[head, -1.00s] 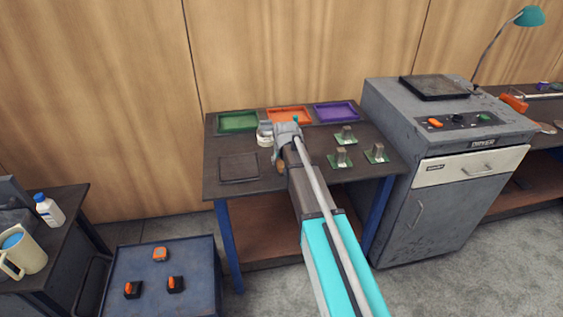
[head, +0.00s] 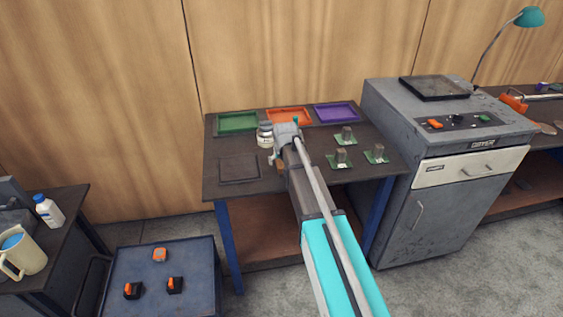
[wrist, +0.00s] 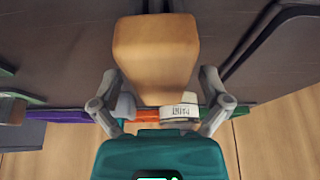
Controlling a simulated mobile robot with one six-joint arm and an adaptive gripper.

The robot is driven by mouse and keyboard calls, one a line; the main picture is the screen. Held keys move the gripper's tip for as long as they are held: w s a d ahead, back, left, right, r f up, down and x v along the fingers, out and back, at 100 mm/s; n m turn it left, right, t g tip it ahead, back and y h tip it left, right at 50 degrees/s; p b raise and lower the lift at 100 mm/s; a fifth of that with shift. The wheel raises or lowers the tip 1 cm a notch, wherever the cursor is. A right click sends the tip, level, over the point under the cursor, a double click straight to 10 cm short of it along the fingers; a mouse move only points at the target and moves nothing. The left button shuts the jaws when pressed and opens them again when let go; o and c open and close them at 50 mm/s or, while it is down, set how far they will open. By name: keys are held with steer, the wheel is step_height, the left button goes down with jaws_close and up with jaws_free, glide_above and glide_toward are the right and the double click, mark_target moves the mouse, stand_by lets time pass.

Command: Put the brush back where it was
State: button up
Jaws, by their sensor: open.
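A tan wooden block-shaped piece, apparently the brush's handle (wrist: 155,55), fills the upper middle of the wrist view. My gripper (wrist: 164,90) is open, with one finger on each side of this piece; I cannot tell whether they touch it. In the head view my gripper (head: 277,156) is low over the middle table, and a small brown bit of the brush (head: 281,167) shows beside it. The brush's bristles are hidden. A white labelled jar (head: 264,134) stands just left of my gripper and shows behind the handle in the wrist view (wrist: 180,111).
Green (head: 238,122), orange (head: 289,115) and purple (head: 337,112) trays line the table's back. A dark square mat (head: 238,168) lies front left. Several green boards with grey blocks (head: 341,159) lie right. A grey cabinet (head: 440,150) stands right of the table.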

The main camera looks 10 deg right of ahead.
steer(key=p+v, duration=1.1)
steer(key=v, duration=0.1)
stand_by(0.5)
stand_by(0.5)
steer(key=s+f+g, duration=0.1)
steer(key=s+g, duration=0.3)
steer(key=s, duration=2)
steer(key=shift+s+f+g, duration=0.15)
steer(key=shift+s+g, duration=0.05)
steer(key=shift+g, duration=0.1)
